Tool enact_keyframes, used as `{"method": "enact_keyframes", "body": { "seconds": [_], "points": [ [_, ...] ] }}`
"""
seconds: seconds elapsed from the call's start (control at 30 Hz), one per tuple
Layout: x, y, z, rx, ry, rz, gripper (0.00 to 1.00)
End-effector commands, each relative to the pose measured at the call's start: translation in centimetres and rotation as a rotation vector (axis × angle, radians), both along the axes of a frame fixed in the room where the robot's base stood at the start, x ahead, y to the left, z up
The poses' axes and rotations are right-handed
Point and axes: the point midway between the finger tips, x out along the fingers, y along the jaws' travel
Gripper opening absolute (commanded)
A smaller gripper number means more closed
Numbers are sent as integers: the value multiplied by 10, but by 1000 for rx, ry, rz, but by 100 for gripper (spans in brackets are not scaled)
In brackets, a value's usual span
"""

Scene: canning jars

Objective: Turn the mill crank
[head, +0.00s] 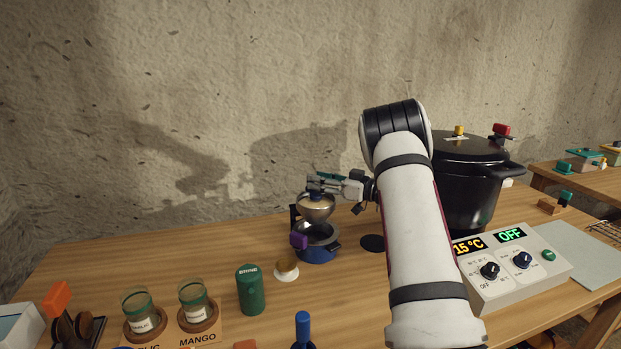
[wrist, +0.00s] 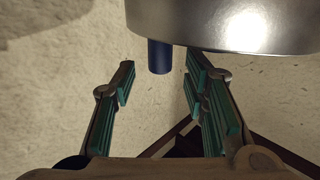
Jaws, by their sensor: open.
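The mill (head: 314,212) shows in the head view as a silver bowl above a dark blue pot (head: 317,254), left of my arm. A curved silver metal part (wrist: 235,22) fills the top right of the wrist view; it appears to be the mill. A dark blue peg (wrist: 159,58), which looks like the crank's grip, hangs beside it. My gripper (wrist: 162,72) is open, its green-padded fingers on either side of the peg, with gaps visible on both sides. In the head view my gripper (head: 326,181) is at the top of the mill, and the crank there is not clear.
A large black pot (head: 465,185) and a control box (head: 510,268) stand right of my arm. The back left of the table is clear.

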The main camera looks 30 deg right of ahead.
Motion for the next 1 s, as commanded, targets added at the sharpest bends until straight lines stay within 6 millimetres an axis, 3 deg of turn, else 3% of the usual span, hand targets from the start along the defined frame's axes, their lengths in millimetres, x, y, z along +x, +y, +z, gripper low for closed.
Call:
{"method": "enact_keyframes", "body": {
  "seconds": [0.23,0.6,0.63,0.8,1.0],
  "points": [
    [26,14,0,-1,0,0,40],
    [30,17,0,0,0,-2,40],
    [30,17,0,0,0,-2,38],
    [30,17,0,0,0,-2,0],
    [30,17,0,0,0,-4,0]
  ]
}}
